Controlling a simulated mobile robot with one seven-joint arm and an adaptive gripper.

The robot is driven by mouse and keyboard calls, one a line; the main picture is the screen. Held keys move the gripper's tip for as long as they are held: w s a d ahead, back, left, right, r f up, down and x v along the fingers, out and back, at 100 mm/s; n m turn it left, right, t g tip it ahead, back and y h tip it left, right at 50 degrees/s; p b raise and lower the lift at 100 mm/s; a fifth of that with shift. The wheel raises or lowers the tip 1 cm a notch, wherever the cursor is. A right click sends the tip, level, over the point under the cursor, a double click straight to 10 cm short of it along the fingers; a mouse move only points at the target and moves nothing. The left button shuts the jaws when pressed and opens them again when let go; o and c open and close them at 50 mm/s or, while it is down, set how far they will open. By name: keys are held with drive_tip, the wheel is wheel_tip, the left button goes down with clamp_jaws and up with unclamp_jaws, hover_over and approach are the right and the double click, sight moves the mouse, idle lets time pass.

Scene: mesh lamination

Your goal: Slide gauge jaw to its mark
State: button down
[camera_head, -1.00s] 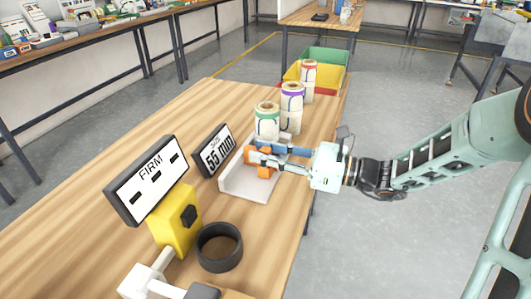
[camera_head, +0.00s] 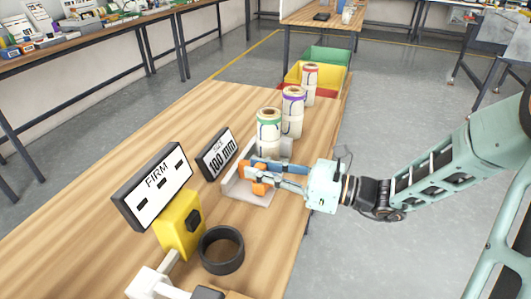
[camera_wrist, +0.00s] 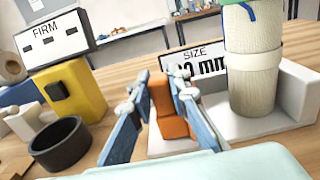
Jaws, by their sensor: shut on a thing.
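The orange gauge jaw (camera_head: 260,188) sits on the white gauge (camera_head: 245,192), which has a flat base and raised walls. It also shows in the wrist view as an upright orange block (camera_wrist: 170,108). My gripper (camera_head: 263,175) is shut on the jaw, with one blue finger on each side of it. The size display (camera_head: 221,154) behind the gauge reads 100 mm. In the wrist view the display (camera_wrist: 178,62) is partly covered by my finger and by a roll. I cannot make out a mark on the gauge.
A green-topped roll (camera_head: 269,130) stands at the gauge's far end, with purple-banded (camera_head: 292,110) and red-topped (camera_head: 310,85) rolls beyond. A FIRM display (camera_head: 152,187), yellow block (camera_head: 181,223) and black ring (camera_head: 221,250) are nearer. The table's left side is clear.

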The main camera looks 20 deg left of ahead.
drive_tip(key=shift+s+f, duration=0.1)
drive_tip(key=shift+s, duration=0.4)
drive_tip(key=c, duration=2.1)
unclamp_jaws()
drive_tip(key=shift+s, duration=0.1)
drive_tip(key=shift+d, duration=0.15)
drive_tip(key=d, duration=1.1)
drive_tip(key=shift+s+d, duration=0.3)
drive_tip(key=shift+s, duration=0.1)
